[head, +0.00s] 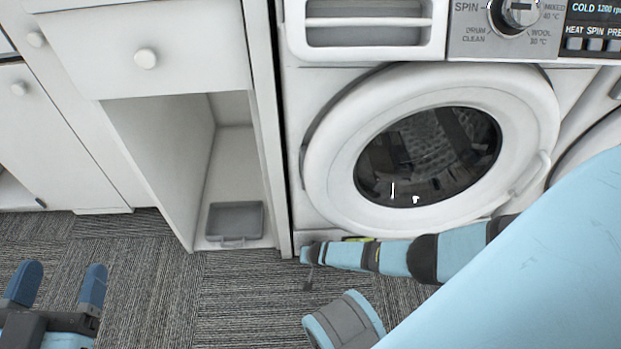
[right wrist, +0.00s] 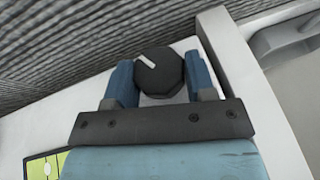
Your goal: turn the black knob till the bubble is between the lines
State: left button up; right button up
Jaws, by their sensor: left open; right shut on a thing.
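The black knob (right wrist: 160,80), with a white pointer mark on top, sits between the blue fingers of my right gripper (right wrist: 158,68), which is shut on it. In the head view this gripper (head: 307,253) is low at the washing machine's front left corner, and the knob cannot be made out. The yellow-green level vial (right wrist: 36,170) shows at the lower left of the right wrist view, partly cut off by the frame. A pale bubble (right wrist: 47,168) is near a dark line; I cannot tell whether it is between the lines. My left gripper (head: 55,287) is open and empty above the carpet.
The white washing machine (head: 318,185) with its round door stands above my right arm. A white cabinet (head: 160,150) with an open compartment is to its left, holding a grey tray (head: 235,237). Grey striped carpet (head: 150,285) lies clear in front of the cabinet.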

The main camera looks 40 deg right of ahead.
jog(key=shift+d+m+t+y, duration=0.15)
jog(key=shift+t+y, duration=0.3)
jog(key=shift+y, duration=0.25)
jog(key=shift+d+m+t+y, duration=0.15)
jog(key=shift+t+y, duration=0.3)
jog(key=shift+y, duration=0.25)
jog(key=shift+s+f+t+y, duration=0.1)
jog(key=shift+t+y, duration=0.4)
jog(key=shift+m+t+y, duration=0.4)
jog(key=shift+t+y, duration=0.1)
jog(key=shift+y, duration=0.1)
jog(key=o, duration=0.9)
jog(key=shift+s, duration=0.1)
